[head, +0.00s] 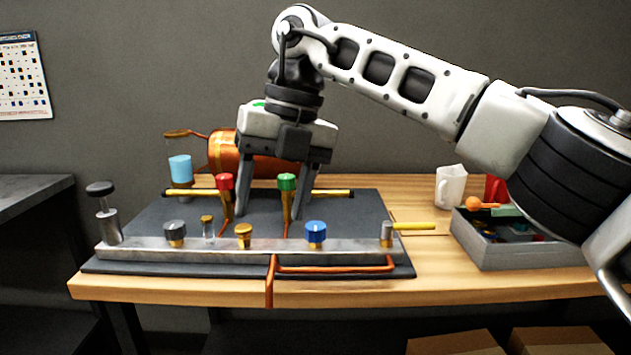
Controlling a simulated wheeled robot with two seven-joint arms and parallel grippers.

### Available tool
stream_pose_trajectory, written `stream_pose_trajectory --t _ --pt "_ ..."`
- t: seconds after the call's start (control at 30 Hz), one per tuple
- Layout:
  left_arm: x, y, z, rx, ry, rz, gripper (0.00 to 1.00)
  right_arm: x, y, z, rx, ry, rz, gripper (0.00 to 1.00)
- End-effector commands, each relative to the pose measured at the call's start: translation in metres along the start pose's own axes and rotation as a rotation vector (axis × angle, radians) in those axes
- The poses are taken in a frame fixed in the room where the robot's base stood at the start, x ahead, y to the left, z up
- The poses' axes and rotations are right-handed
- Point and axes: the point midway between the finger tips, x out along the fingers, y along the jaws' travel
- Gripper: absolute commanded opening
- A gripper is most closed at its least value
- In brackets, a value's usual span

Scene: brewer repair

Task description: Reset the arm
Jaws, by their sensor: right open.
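My right arm comes in from the right and bends down over the brewer. My right gripper (272,205) points downward, open, with one finger on each side of the green-capped valve (287,182); I cannot tell whether either finger touches anything. No object shows between the fingers apart from the valve parts in line with them. The red-capped valve (224,182) stands just left of the left finger. The copper boiler (224,153) is partly hidden behind the gripper. My left gripper is not in view.
A metal rail (350,246) with several knobs, including a blue one (316,232), runs along the front of the dark mat (150,222).

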Motion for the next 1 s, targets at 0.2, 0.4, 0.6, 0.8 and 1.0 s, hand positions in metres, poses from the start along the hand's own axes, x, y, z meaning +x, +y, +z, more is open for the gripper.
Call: stream_pose_trajectory --t 0.2,0.4,0.6,0.8,1.0 --pt "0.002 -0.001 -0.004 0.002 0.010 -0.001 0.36 0.051 0.056 -0.003 -0.116 0.013 0.327 0.58" --pt "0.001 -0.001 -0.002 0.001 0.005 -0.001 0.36 0.072 0.130 -0.019 -0.141 -0.009 0.871 0.58" --pt "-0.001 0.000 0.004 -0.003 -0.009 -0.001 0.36 0.028 0.148 -0.014 0.155 -0.138 1.584 0.58" --pt "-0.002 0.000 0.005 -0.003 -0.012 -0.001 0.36 0.015 0.047 0.019 0.805 -0.347 2.042 0.58" --pt "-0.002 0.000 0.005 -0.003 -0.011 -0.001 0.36 0.085 -0.088 0.013 1.577 -0.528 2.091 0.58"
